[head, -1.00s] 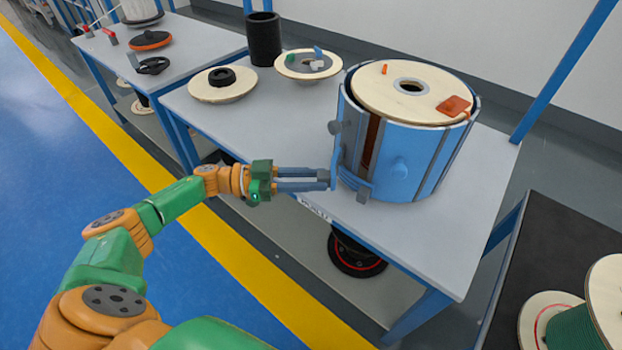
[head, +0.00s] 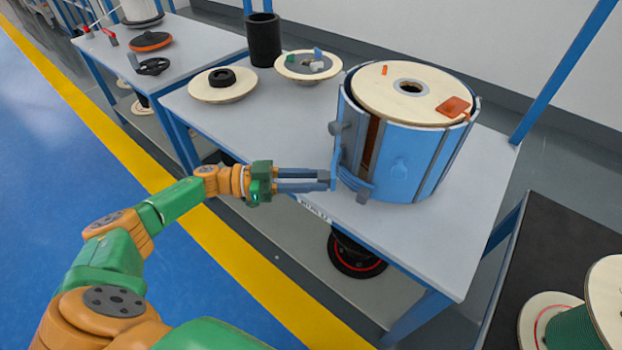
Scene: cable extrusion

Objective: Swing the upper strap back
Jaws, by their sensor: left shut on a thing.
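A large blue drum (head: 408,165) stands upright on the grey table, with a pale wooden disc (head: 385,92) on top. A dark vertical gap (head: 371,148) shows in its front left side. My left gripper (head: 328,180) reaches in from the left and is shut on a blue strap part at the drum's left edge. The fingertips partly hide the held spot. My right gripper is not in view.
Wooden discs (head: 222,92) with small parts and a black cylinder (head: 264,40) stand at the table's back left. A darker bench (head: 535,250) with spools is at the right. The table front (head: 420,245) is clear.

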